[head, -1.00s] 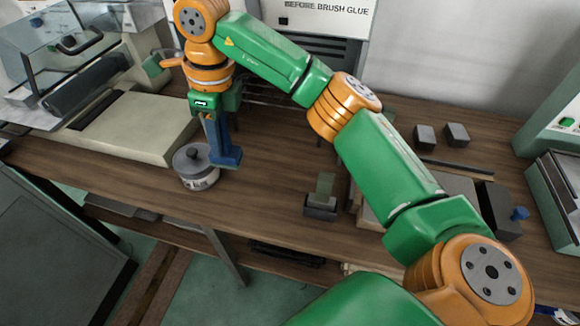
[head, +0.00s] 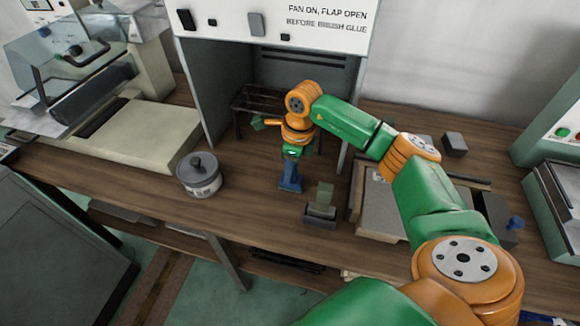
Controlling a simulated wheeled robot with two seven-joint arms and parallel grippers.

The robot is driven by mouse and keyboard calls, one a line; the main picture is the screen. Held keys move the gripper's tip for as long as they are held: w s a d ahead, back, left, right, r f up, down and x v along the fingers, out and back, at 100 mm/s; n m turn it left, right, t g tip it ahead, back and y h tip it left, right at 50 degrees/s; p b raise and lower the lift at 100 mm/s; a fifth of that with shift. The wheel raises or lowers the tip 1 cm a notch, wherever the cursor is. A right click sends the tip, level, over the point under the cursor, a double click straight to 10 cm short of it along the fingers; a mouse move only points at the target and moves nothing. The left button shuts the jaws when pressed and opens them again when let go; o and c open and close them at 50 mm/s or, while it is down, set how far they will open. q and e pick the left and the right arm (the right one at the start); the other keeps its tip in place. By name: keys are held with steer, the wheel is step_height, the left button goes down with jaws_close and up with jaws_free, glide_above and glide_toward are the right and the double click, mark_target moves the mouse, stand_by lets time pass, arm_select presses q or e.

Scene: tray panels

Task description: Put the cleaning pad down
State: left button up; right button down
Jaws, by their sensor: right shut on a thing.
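My right gripper (head: 291,163) points down over the wooden bench, in the middle of the head view. It is shut on a dark blue piece that I take to be the cleaning pad (head: 290,184). The blue piece is upright, with a wider foot at its lower end. It is just left of a small dark holder (head: 320,221) with a grey-green piece in it. I cannot tell whether the foot touches the bench. The fingertips are small and partly hidden. My left gripper is not in view.
A lidded grey pot (head: 200,177) stands left on the bench (head: 250,205). Behind the gripper is an open-fronted hood (head: 215,90) with a dark rack inside. To the right lie a grey panel (head: 383,205) and dark blocks (head: 455,144). Bench between pot and gripper is clear.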

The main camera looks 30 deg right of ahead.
steer(key=c, duration=1.1)
jaws_free()
steer(key=shift+f, duration=0.15)
steer(key=o, duration=0.4)
steer(key=r, duration=0.8)
steer(key=s+d+r+b, duration=0.1)
steer(key=r, duration=0.3)
steer(key=shift+s+r, duration=0.1)
steer(key=shift+r, duration=0.05)
